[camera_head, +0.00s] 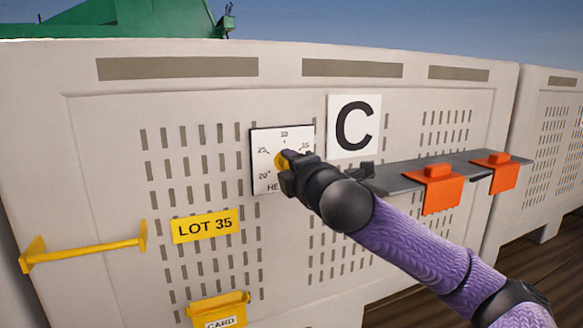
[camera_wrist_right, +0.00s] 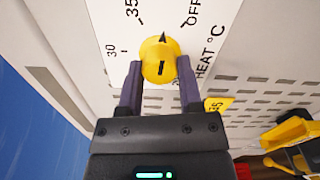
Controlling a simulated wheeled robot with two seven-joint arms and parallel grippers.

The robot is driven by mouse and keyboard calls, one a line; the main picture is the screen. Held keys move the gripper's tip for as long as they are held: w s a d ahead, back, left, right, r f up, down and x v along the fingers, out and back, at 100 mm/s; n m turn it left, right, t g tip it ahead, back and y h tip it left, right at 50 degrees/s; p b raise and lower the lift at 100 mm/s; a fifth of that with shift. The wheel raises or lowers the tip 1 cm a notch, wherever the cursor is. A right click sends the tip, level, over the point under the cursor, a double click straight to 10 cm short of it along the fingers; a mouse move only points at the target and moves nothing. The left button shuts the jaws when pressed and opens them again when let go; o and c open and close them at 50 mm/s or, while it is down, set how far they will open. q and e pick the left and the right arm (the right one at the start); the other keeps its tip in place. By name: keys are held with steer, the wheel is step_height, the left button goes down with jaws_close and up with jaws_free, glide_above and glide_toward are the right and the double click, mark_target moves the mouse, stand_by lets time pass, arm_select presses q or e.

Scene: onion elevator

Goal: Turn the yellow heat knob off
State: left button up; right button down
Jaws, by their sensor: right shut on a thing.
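The yellow heat knob (camera_head: 280,161) sits on a white dial plate (camera_head: 264,142) on the pale crate wall, mostly covered by my right gripper in the head view. In the right wrist view the knob (camera_wrist_right: 160,58) lies between the two fingers of my right gripper (camera_wrist_right: 160,65), which is shut on it. The knob's black pointer (camera_wrist_right: 163,38) points up in that view, between the "35" and "OFF" marks. The head view shows the marks 20, 25, 30 and 35. My left gripper is not in view.
A white "C" sign (camera_head: 371,145) is right of the dial. A grey shelf (camera_head: 400,178) with orange clips (camera_head: 438,190) juts out beyond it. A yellow "LOT 35" plate (camera_head: 205,226), a yellow bar (camera_head: 85,253) and a yellow card holder (camera_head: 219,306) are lower left.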

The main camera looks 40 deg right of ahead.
steer(key=m, duration=0.5)
steer(key=shift+m, duration=0.3)
stand_by(0.4)
steer(key=shift+c, duration=1.3)
jaws_free()
steer(key=b+v, duration=0.6)
steer(key=v, duration=0.4)
steer(key=shift+b, duration=0.4)
